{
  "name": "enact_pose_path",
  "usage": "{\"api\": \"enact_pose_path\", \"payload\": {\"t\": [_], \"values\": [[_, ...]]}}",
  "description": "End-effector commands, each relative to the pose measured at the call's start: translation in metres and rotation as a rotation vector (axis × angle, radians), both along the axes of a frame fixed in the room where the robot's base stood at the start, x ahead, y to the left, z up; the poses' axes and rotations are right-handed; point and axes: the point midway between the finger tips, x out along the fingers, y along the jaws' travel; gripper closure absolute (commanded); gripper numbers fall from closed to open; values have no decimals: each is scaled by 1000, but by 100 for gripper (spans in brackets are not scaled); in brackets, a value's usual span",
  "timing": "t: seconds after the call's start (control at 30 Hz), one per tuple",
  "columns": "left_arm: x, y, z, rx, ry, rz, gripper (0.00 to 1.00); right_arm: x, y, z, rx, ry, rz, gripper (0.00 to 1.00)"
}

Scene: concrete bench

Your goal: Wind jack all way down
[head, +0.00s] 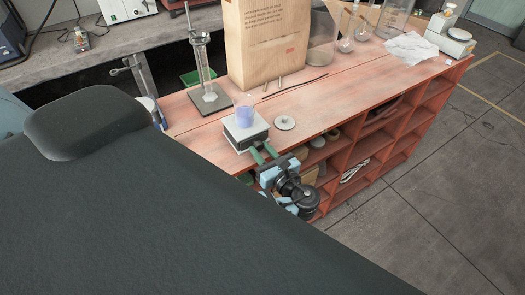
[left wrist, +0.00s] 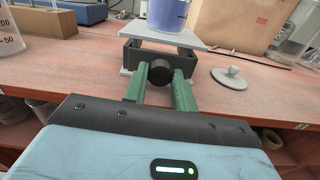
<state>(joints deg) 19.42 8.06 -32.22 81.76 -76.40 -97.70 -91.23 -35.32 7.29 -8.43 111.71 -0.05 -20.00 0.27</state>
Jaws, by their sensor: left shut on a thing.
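The lab jack (head: 244,134) stands near the front edge of the red-brown bench, with a pale flat top plate. The left wrist view shows this top plate (left wrist: 160,35) above a dark frame (left wrist: 130,55). A clear beaker of blue-violet liquid (head: 243,112) stands upright on the plate. The jack's round black knob (left wrist: 160,72) faces my left gripper (head: 263,155). Its green fingers are shut on the knob, one on each side. The fingers and wrist hide the knob in the head view. My right gripper is not in view.
A grey round lid-like piece with a small knob (head: 285,123) lies right of the jack. A glass cylinder on a dark base (head: 206,80) and a large paper bag (head: 265,45) stand behind. Open shelves (head: 375,150) are below the bench top.

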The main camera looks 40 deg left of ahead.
Motion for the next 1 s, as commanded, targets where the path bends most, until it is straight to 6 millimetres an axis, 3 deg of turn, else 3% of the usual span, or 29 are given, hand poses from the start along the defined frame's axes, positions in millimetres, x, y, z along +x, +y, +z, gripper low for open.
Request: {"api": "enact_pose_path", "payload": {"t": [0.3, 0.7, 0.73, 0.87, 1.0], "values": [[0, -1, 0, -99, -233, 1, 96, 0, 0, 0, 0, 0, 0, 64], [0, -1, 0, -112, -268, -1, 96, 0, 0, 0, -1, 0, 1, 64], [0, -1, 0, -112, -268, -1, 71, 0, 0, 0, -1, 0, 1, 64], [0, -1, 0, -111, -267, -1, 54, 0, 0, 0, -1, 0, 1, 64], [0, 0, 0, -111, -267, 0, 51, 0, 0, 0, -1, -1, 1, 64]]}}
